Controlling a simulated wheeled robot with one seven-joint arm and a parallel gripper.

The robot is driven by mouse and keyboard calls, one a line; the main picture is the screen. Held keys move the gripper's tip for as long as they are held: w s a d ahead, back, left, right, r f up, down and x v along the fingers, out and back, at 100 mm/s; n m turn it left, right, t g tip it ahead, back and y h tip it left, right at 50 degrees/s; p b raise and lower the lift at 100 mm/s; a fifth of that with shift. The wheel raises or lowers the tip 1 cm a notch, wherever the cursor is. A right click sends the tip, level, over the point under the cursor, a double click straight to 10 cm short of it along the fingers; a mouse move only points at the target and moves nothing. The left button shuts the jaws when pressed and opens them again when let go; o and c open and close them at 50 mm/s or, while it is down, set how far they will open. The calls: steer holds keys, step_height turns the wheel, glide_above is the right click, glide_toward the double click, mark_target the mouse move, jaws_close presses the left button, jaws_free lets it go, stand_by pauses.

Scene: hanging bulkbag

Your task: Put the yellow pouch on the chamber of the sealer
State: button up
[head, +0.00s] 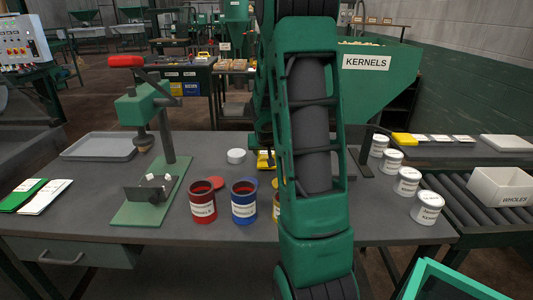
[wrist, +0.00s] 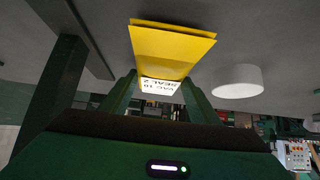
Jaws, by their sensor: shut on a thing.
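The gripper is shut on the label end and the yellow part sticks out beyond the fingers. In the head view my arm hides the gripper; a small yellow patch (head: 264,160) beside the arm looks like this pouch. The sealer cannot be made out for certain; a dark plate with an upright (head: 363,160), partly behind my arm, may belong to it. Its chamber is not clearly visible.
A white round tub (head: 236,156), red can (head: 203,204) and blue can (head: 244,203) stand left of my arm. A green press (head: 150,150) stands further left. White tubs (head: 407,181) line the right edge.

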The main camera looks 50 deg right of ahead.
steer(key=shift+f, duration=0.15)
steer(key=o, duration=1.2)
